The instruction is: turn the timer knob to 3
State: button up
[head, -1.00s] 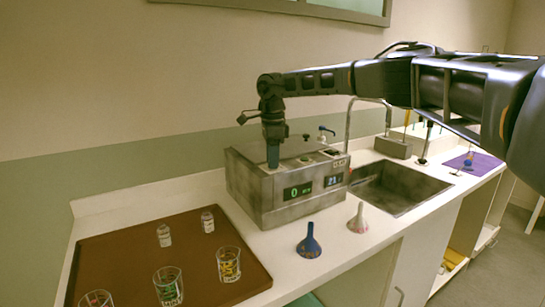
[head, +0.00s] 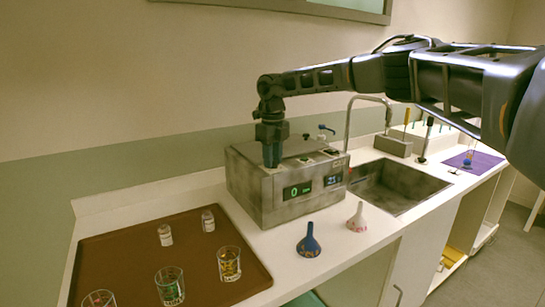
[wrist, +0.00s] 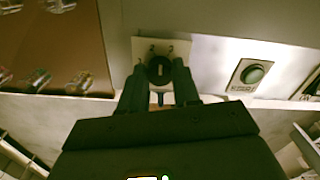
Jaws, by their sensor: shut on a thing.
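The timer knob (wrist: 159,70) is a dark round knob on a pale plate with small marks, on top of the grey metal machine (head: 247,197). In the wrist view it sits between the two fingertips of my gripper (wrist: 157,76), which is shut on it. In the head view my gripper (head: 271,155) points straight down onto the machine's left top and hides the knob. The left green display (head: 297,191) on the machine's front reads 0. The bluish display (head: 332,180) beside it seems to read 21.
A brown tray (head: 195,268) with glasses and small bottles lies at left. A sink (head: 397,190) is at right. A green button (wrist: 253,74) sits right of the knob.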

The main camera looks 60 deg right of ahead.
jog(key=m, duration=0.5)
jog(key=shift+p, duration=0.3)
jog(key=shift+m, duration=0.3)
jog(key=o, duration=1.1)
jog(key=shift+c, duration=0.2)
notch_tip(320, 180, up, 8)
jog(key=shift+f+b, duration=0.1)
jog(key=shift+b, duration=0.75)
